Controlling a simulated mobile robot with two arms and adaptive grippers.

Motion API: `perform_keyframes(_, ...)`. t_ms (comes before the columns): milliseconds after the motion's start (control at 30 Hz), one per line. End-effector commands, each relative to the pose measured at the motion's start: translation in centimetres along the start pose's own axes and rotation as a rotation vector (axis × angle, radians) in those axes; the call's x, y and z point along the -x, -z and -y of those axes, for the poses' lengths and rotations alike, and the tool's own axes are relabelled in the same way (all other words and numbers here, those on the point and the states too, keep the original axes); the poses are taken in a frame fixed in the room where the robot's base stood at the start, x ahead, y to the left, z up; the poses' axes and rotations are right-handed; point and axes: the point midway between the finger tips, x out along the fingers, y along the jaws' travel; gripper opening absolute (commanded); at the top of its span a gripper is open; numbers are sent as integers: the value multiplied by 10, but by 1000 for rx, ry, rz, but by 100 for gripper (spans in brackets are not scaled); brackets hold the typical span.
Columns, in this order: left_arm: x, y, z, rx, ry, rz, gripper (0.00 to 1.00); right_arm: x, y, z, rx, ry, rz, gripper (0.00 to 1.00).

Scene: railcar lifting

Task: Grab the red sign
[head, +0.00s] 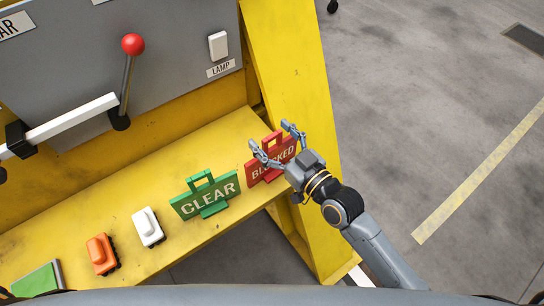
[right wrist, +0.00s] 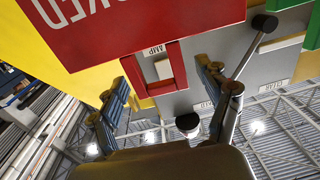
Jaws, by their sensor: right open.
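The red sign (head: 267,169), lettered BLOCKED, stands upright on the yellow ledge, with a red frame-like handle on top. In the right wrist view the red sign (right wrist: 135,28) fills the top, with its handle (right wrist: 177,65) pointing down between the fingers. My right gripper (head: 273,138) is open, with one finger toward each side of the handle. The gripper also shows in the right wrist view (right wrist: 167,65), its fingers apart. I cannot tell whether either finger touches the sign. The gripper partly covers the sign's right end. My left gripper is not in view.
A green CLEAR sign (head: 206,196) stands left of the red one on the yellow ledge (head: 170,150). A red-knobbed lever (head: 133,45) projects above. A yellow post (head: 297,85) rises behind the gripper; open floor lies right.

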Motion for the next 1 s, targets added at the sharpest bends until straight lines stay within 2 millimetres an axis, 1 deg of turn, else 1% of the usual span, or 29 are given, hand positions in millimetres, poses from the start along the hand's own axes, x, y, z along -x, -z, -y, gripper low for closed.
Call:
perform_keyframes(200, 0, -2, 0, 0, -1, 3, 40, -1, 0, 0, 0, 0, 0, 77)
perform_keyframes(267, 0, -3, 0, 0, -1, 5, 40, 0, 0, 0, 0, 0, 0, 65)
perform_keyframes(300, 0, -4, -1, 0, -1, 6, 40, 0, 0, 0, 0, 0, 0, 57)
perform_keyframes(367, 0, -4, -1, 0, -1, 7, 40, 0, 0, 0, 0, 0, 0, 45)
perform_keyframes(400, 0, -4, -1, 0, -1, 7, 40, 0, -1, 0, 0, 0, 0, 37)
perform_keyframes(467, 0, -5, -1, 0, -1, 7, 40, 0, -1, 0, 0, 0, 1, 24)
perform_keyframes(500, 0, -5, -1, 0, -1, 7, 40, 0, -1, 0, 0, 0, 1, 16)
perform_keyframes(567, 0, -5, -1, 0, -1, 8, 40, 0, -1, 0, 0, 0, 1, 4)
perform_keyframes(600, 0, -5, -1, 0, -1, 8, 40, 0, -1, 0, 0, 0, 1, 0)
perform_keyframes(867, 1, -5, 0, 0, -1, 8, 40, 0, 1, 0, 0, 0, 0, 0)
perform_keyframes(1000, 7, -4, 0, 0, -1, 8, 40, 0, 7, 0, 0, 0, -1, 0)
